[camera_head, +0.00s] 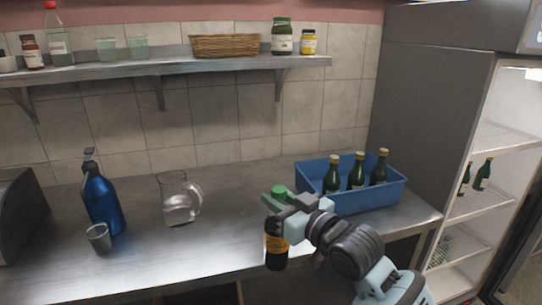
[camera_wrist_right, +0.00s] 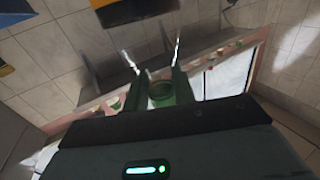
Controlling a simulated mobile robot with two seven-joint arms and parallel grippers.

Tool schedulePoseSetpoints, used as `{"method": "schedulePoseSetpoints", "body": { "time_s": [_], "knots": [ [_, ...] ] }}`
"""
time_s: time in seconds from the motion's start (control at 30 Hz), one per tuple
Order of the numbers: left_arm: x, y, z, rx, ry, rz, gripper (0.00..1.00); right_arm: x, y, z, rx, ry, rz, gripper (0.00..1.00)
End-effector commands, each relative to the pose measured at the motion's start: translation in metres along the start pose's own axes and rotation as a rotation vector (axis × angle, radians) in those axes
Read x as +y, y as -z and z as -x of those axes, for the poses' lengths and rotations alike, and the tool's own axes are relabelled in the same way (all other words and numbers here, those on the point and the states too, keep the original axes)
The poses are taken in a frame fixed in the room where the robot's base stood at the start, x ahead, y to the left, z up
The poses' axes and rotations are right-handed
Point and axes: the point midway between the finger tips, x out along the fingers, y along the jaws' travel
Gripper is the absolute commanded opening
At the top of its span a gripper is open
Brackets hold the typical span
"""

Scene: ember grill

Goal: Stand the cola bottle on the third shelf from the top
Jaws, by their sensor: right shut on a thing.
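My right gripper (camera_head: 282,199) is shut on a dark bottle (camera_head: 276,248) with a green cap and an orange-yellow label, which I take to be the cola bottle. It hangs upright at the front edge of the counter; I cannot tell whether it touches anything. In the right wrist view the green cap (camera_wrist_right: 161,94) shows between the fingers. The open fridge (camera_head: 437,100) stands at the right, with several wire shelves. Two dark green bottles (camera_head: 483,174) stand on one shelf (camera_head: 478,203); a higher shelf (camera_head: 507,138) looks empty. My left gripper is out of view.
A blue crate (camera_head: 365,202) with three green bottles stands on the counter, right of the held bottle. A glass jug (camera_head: 178,202), a blue spray bottle (camera_head: 100,200) and a grey cup (camera_head: 98,237) stand left. A wall shelf (camera_head: 180,68) holds jars, glasses and a basket.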

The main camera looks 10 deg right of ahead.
Motion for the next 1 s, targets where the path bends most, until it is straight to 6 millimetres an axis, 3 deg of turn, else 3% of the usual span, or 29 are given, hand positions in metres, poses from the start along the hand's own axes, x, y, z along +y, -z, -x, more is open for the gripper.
{"method": "schedulePoseSetpoints", "body": {
  "time_s": [0.2, 0.5, 0.8, 1.0],
  "knots": [
    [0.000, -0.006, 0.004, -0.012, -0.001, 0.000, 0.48, -0.007, -0.047, 0.036, 0.006, -0.102, -0.013, 0.00],
    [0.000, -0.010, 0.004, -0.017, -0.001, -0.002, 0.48, -0.011, -0.097, 0.094, 0.011, -0.256, -0.021, 0.00],
    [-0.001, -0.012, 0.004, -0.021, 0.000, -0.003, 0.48, -0.013, -0.131, 0.158, 0.007, -0.400, -0.009, 0.00],
    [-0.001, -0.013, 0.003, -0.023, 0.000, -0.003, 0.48, -0.015, -0.140, 0.182, 0.002, -0.448, 0.007, 0.00]
  ]
}}
